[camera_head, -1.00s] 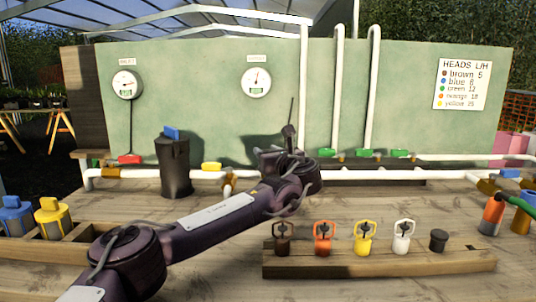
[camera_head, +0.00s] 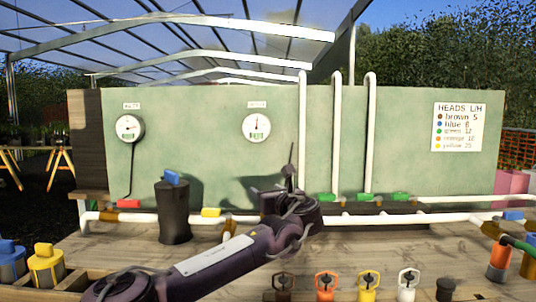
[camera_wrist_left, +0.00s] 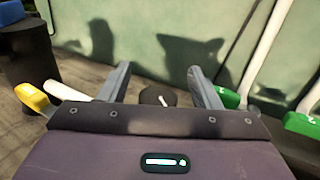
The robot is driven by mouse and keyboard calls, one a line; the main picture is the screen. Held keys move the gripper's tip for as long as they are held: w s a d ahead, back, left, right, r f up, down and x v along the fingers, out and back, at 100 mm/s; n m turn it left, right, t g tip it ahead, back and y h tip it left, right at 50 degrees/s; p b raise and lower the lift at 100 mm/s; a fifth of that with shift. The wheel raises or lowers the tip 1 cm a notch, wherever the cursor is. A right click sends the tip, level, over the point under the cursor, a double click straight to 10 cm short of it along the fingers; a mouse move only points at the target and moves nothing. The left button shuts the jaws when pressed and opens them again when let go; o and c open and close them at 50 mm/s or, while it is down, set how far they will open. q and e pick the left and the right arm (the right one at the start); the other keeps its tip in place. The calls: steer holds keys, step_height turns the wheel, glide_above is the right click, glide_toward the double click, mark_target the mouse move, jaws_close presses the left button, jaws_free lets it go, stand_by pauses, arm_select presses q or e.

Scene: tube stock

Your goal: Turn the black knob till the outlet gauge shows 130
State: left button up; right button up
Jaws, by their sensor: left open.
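The black knob (camera_wrist_left: 157,96) is a round dark cap with a white mark, low in front of the green panel. It lies between the two fingers of my left gripper (camera_wrist_left: 158,72), which are open and apart from each other. I cannot tell whether they touch it. In the head view the left gripper (camera_head: 287,193) hides the knob. The right-hand round gauge (camera_head: 256,127), apparently the outlet one, hangs on the panel with its needle pointing about straight up. Its numbers and label are too small to read. My right gripper is not in view.
Another gauge (camera_head: 129,128) hangs further left. A black canister (camera_head: 174,212) with a blue top and a yellow valve handle (camera_head: 211,212) stand left of my gripper. Green valve handles (camera_head: 327,197) and white upright pipes (camera_head: 337,130) are to its right. Coloured heads (camera_head: 326,285) line the front.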

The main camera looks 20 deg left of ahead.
arm_select(q)
step_height(320, 180, up, 18)
steer(key=p, duration=0.3)
steer(key=shift+r, duration=0.2)
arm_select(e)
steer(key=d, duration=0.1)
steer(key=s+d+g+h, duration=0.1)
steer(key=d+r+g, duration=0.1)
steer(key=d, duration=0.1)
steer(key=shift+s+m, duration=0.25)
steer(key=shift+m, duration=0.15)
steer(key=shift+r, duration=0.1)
arm_select(q)
steer(key=shift+o, duration=0.2)
